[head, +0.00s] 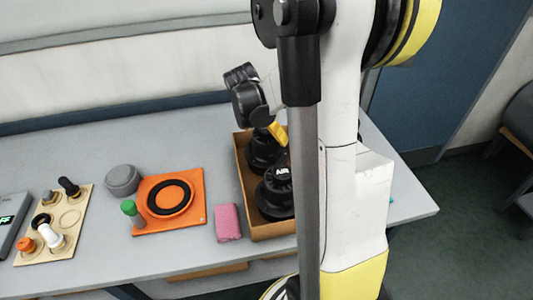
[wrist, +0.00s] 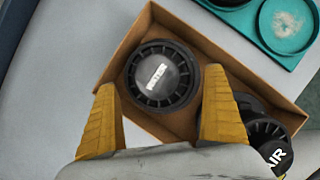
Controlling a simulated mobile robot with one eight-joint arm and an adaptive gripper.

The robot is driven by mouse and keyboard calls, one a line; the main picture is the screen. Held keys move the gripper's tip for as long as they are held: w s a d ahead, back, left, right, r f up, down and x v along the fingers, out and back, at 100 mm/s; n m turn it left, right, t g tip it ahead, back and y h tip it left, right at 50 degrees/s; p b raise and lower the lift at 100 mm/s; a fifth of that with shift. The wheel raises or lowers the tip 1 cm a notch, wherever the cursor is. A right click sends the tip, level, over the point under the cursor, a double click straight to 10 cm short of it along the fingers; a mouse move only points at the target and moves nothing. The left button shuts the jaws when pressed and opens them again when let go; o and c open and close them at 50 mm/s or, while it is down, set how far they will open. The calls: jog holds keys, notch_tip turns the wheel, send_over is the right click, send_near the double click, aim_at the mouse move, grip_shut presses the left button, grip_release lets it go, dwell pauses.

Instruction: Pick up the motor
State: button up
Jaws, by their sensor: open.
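A black round ribbed unit (wrist: 160,76) with a domed cap and a blurred white label sits in the cardboard box (wrist: 128,45); I cannot tell from its label whether it is the motor. A second black unit (wrist: 262,131), labelled AIR, stands beside it in the box. In the head view, the AIR unit (head: 275,192) is nearer and the other unit (head: 262,152) is behind it. My gripper (wrist: 160,84) is open and empty, its yellow fingertips on either side of the first unit in the picture. A yellow finger also shows in the head view (head: 278,133); contact is unclear.
Left of the box (head: 243,160) are a pink block (head: 228,223), an orange plate (head: 202,212) with a black ring, a grey knob (head: 122,179) and a wooden board (head: 78,198) with pegs. A teal tray (wrist: 250,22) lies beyond the box.

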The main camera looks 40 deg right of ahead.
jog(key=x, duration=0.3)
jog(key=shift+b, duration=0.35)
jog(key=shift+c, duration=1)
jog(key=c, duration=1.1)
jog(key=shift+o, duration=0.2)
jog(key=shift+r, duration=0.1)
jog(key=shift+r, duration=0.1)
